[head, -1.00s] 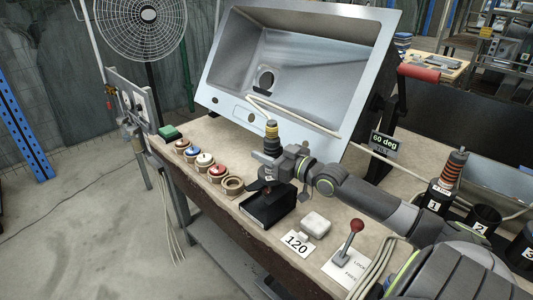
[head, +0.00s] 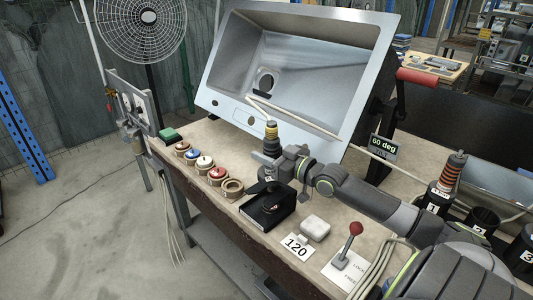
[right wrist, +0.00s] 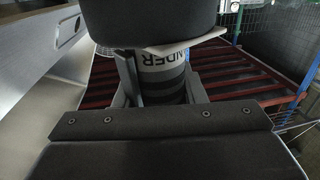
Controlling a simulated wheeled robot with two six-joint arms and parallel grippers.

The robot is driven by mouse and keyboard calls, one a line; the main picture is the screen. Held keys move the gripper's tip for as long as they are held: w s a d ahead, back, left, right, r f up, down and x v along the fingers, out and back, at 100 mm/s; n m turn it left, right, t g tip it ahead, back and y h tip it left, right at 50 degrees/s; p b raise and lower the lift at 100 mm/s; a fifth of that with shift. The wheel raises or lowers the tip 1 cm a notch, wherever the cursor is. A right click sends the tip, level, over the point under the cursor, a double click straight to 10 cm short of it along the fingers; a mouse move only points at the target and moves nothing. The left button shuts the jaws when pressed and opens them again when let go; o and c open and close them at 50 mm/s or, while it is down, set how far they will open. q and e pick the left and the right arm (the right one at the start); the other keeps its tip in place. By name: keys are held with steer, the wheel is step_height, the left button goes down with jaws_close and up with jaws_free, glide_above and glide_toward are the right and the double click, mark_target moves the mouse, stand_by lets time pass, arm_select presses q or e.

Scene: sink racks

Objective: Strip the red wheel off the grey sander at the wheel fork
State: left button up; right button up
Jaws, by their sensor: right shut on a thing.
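My right gripper (head: 272,163) is shut on the grey sander (head: 271,133), which stands about upright with a yellow band near its top. In the right wrist view the sander (right wrist: 165,62) is between the dark jaws, with part of its name lettering showing. The sander's lower end is at the wheel fork (head: 280,213), a black block near the table's front edge. Dark parts crowd together there, and I cannot make out a red wheel on the sander or tell how it sits in the fork. My left gripper is not in view.
A row of coloured wheels in round wooden holders (head: 205,162) runs left of the fork; the nearest holder (head: 233,187) looks empty. A tilted steel sink (head: 290,70) stands behind.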

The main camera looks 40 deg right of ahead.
steer(key=shift+r+p, duration=0.5)
steer(key=shift+r, duration=0.1)
steer(key=shift+r+p, duration=3.8)
steer(key=shift+r, duration=0.2)
